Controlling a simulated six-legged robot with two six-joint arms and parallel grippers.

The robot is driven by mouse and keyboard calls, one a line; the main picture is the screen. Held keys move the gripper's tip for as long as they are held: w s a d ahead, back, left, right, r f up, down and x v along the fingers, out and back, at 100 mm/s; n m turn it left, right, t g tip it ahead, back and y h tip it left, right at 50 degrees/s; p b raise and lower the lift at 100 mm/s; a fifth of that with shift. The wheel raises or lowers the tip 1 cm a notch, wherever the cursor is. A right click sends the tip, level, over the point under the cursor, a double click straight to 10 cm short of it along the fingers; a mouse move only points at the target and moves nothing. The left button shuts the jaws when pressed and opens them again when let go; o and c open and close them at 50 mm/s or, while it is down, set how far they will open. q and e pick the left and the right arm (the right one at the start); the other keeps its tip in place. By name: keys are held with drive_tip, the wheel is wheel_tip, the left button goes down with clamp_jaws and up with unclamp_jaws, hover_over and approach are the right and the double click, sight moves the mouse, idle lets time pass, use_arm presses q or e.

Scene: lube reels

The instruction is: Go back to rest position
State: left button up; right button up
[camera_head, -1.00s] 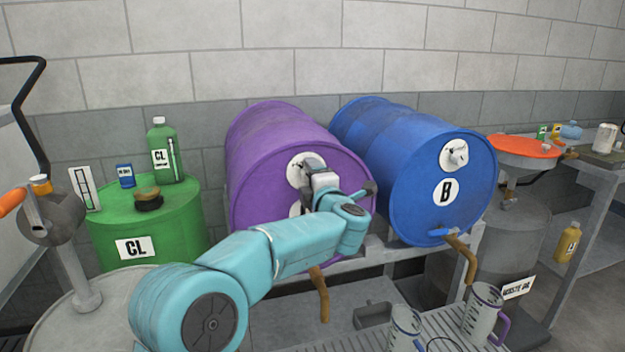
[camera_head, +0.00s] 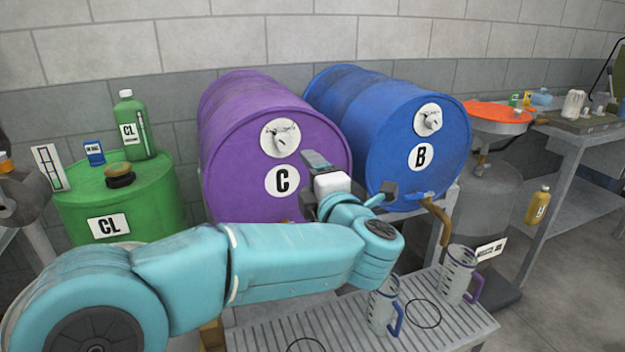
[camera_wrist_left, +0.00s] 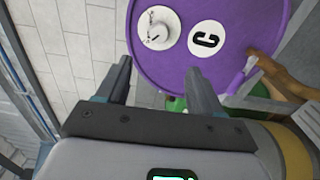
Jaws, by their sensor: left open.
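My left gripper (camera_head: 352,180) is in front of the purple drum's lower right side in the head view, with my teal arm coming in from the left. In the left wrist view its two fingers (camera_wrist_left: 162,85) stand wide apart with nothing between them. The purple drum (camera_head: 232,125) marked C lies on its side on a rack. Its face with a white cap also shows in the left wrist view (camera_wrist_left: 215,75), beyond the fingers. My arm hides part of the drum's lower front. My right gripper is not in view.
A blue drum (camera_head: 385,140) marked B lies to the right, with a tap (camera_head: 437,217) below. Two clear jugs, one (camera_head: 383,308) nearer and one (camera_head: 457,272) farther right, stand on the slatted tray (camera_head: 345,335). A green drum (camera_head: 120,200) stands left. A red funnel (camera_head: 500,115) is at right.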

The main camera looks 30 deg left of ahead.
use_arm(q)
drive_tip(key=shift+s+d, duration=0.15)
drive_tip(key=shift+f, duration=0.1)
idle(0.3)
drive_tip(key=w+d+f+m+t+h, duration=0.1)
drive_tip(key=w+d+f+m+h, duration=0.15)
drive_tip(key=f+m, duration=0.4)
drive_tip(key=w+d+f+m+h, duration=0.1)
drive_tip(key=d+f+m+h, duration=0.2)
drive_tip(key=f, duration=0.7)
drive_tip(key=w+d+f+m+t+h, duration=0.15)
drive_tip(key=f+m+h, duration=0.3)
drive_tip(key=f, duration=0.45)
drive_tip(key=s+d+f+m+g+h, duration=0.2)
drive_tip(key=s+f+m+g, duration=0.25)
drive_tip(key=f, duration=0.75)
drive_tip(key=s+d+f+m+g+h, duration=0.35)
drive_tip(key=s+f, duration=0.45)
drive_tip(key=s, duration=0.4)
drive_tip(key=s+d+f+m+g+h, duration=0.25)
drive_tip(key=s+f+g, duration=0.25)
drive_tip(key=s+f, duration=0.6)
drive_tip(key=s+r+m+p, duration=0.1)
drive_tip(key=s+r+p, duration=0.2)
drive_tip(key=r+p, duration=1)
wheel_tip(320, 180, up, 3)
drive_tip(key=shift+s+d+f+g+p, duration=0.1)
drive_tip(key=shift+s+d+g+p, duration=0.2)
drive_tip(key=shift+s+g+p, duration=0.15)
